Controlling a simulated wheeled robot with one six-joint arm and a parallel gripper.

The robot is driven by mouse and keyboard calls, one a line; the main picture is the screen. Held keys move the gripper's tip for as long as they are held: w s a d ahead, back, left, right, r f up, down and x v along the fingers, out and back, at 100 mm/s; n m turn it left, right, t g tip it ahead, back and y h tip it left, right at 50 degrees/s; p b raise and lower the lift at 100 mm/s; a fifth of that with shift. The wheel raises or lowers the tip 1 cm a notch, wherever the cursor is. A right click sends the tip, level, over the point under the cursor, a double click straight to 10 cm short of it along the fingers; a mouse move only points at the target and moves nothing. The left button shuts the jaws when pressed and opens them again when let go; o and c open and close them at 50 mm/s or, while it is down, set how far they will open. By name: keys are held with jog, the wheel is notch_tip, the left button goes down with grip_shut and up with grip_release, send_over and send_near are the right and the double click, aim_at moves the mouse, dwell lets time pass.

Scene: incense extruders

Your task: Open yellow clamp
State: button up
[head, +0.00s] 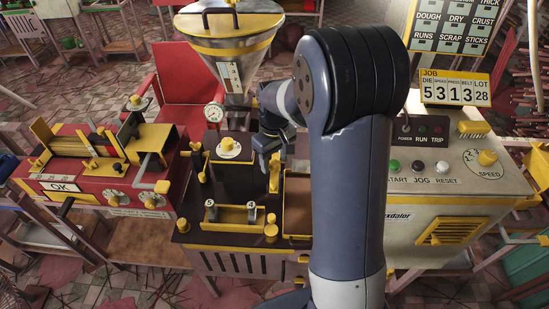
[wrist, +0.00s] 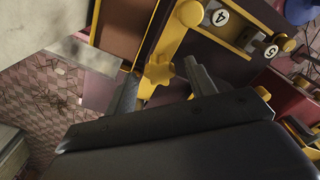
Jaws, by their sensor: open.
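My gripper (head: 265,163) is open and empty above the dark top of the middle machine (head: 232,182) in the head view. In the wrist view its two fingers (wrist: 161,69) stand apart, and a yellow lobed knob (wrist: 158,70) shows between them, beyond the fingertips. I cannot tell whether they touch. A yellow strip (wrist: 168,38) runs up beside this knob. In the head view a yellow upright bar (head: 274,174) stands just below the gripper. Which yellow part is the clamp is not clear. My arm hides the machine's right side.
Numbered dials (wrist: 220,17) sit on a yellow rail near the knob. A brown tray (head: 297,207) lies right of the machine top. A red machine (head: 100,165) stands left, a hopper (head: 228,38) behind, a control cabinet (head: 445,200) right.

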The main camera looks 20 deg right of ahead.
jog(key=shift+c, duration=0.3)
grip_shut()
dwell(0.3)
